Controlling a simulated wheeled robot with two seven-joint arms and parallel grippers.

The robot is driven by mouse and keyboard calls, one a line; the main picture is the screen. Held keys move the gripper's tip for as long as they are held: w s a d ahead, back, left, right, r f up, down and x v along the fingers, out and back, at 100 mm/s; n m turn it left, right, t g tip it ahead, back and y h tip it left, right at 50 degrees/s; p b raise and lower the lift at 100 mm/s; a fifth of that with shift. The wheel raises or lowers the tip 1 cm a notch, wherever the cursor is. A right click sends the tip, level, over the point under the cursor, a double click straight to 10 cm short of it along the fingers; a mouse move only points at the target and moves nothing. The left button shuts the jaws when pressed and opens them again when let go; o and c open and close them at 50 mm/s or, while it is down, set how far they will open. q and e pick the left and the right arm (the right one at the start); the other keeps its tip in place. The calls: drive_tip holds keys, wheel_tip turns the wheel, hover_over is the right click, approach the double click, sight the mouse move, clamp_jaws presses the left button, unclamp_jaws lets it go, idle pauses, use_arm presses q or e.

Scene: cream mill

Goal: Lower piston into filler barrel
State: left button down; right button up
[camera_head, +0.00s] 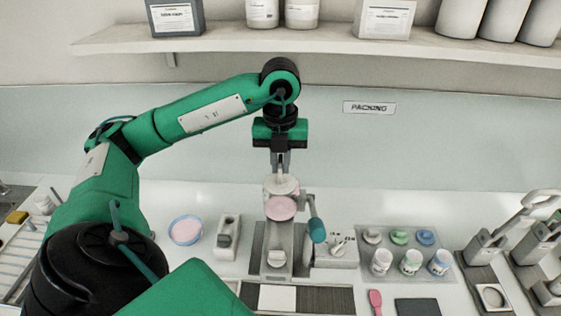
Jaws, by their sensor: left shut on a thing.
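My left gripper (280,162) points down over the filler at the middle of the counter. It is shut on the piston (282,186), a pale disc-shaped part directly above the filler barrel (278,209). The barrel's open top shows pink cream. I cannot tell whether the piston touches the barrel's rim or hangs just above it. The filler stands on a grey base and has a teal-handled lever on its right side. My right gripper is not in view.
A bowl of pink cream (186,230) stands to the left, with a small grey device (228,236) beside it. A grey tray (440,266) with jars and coloured lids is to the right. A pink spatula (375,301) lies in front. A shelf (330,42) runs along the wall above.

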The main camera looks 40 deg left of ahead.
sight(280, 182)
use_arm(q)
drive_tip(key=shift+f, duration=0.15)
drive_tip(key=shift+f+b, duration=1.65)
drive_tip(key=shift+f, duration=0.1)
drive_tip(key=shift+f, duration=0.2)
drive_tip(key=shift+f+b, duration=1.8)
drive_tip(key=shift+f, duration=0.05)
drive_tip(key=shift+f, duration=0.15)
